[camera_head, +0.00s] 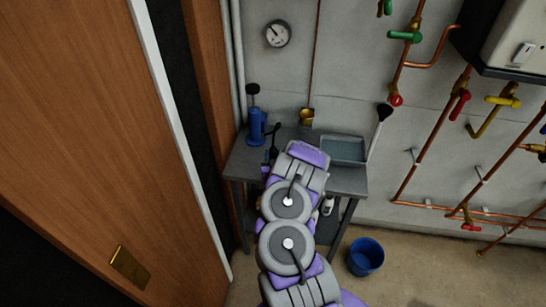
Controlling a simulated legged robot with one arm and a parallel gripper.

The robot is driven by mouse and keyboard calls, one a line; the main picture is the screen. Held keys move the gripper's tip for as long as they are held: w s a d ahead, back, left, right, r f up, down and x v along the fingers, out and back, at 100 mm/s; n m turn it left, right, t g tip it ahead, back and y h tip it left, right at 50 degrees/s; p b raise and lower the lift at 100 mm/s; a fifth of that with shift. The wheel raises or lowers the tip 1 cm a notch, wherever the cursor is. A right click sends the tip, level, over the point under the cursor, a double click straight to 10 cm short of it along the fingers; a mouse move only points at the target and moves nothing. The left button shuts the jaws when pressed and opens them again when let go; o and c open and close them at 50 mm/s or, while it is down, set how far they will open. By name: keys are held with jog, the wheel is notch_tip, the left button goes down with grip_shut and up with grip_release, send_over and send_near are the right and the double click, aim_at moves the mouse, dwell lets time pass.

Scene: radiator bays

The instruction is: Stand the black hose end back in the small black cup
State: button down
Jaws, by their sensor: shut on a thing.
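My arm reaches up the middle of the view to a grey workbench (349,180). My gripper (268,160) is small and mostly hidden beside and behind my purple and grey arm links, over the bench's left part. It is shut on a dark, slim piece that I take to be the black hose end (274,136), which sticks up tilted just right of a blue hand pump (257,125). I cannot make out the small black cup; it may be hidden by my arm or lost among the dark shapes.
A grey tray (343,149) and a brass cup-like fitting (306,117) are at the bench's back. A black-headed brush (384,112) leans at its right end. A blue bucket (366,257) stands on the floor. Copper pipes with valves line the right wall; a wooden door (100,130) is at left.

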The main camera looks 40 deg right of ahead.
jog(key=shift+f, duration=0.2)
jog(key=c, duration=0.7)
grip_release()
jog(key=shift+r, duration=0.1)
jog(key=shift+r, duration=0.2)
jog(key=shift+p+v, duration=1.1)
jog(key=shift+v, duration=4.9)
